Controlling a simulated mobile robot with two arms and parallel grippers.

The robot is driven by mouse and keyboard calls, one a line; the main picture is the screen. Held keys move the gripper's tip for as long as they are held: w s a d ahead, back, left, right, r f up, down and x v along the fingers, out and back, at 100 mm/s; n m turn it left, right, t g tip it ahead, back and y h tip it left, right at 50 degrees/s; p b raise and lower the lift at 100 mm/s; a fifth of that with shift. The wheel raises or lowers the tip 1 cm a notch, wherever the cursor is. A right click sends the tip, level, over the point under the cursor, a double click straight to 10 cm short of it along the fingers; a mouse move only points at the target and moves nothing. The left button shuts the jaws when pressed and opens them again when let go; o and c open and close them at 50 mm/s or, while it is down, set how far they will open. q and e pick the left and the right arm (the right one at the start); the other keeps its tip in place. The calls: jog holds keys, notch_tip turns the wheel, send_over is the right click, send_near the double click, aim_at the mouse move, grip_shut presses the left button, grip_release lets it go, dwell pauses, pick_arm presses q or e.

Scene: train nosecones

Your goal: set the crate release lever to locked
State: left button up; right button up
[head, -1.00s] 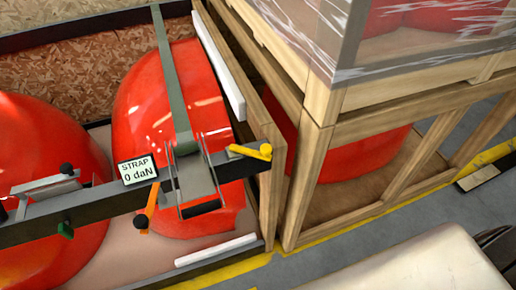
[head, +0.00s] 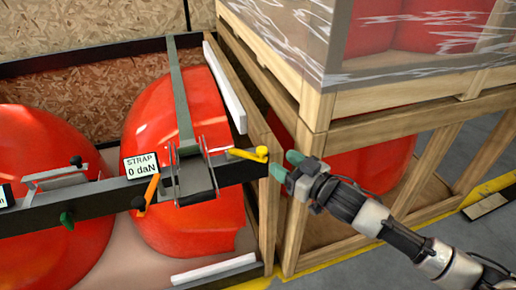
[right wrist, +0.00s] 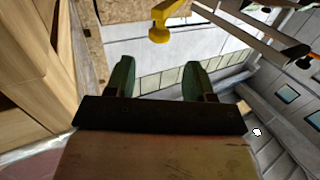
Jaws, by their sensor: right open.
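A yellow lever (head: 248,154) sits at the right end of the dark beam across the red nosecones; it also shows in the right wrist view (right wrist: 161,25), beyond the fingertips. I cannot tell for sure which is the crate release lever. The fingers also show in the right wrist view (right wrist: 158,72). My left gripper is out of view.
The strap display (head: 141,165) reads 0 daN. A strap ratchet (head: 190,178) sits on the beam, its strap over the red nosecone (head: 190,105). A wooden crate frame (head: 312,135) with a wrapped load above stands close behind my right gripper. Open floor lies at lower right.

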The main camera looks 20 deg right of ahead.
jog(key=p+x, duration=0.1)
jog(key=x, duration=0.9)
jog(key=shift+d+f, duration=0.1)
grip_shut()
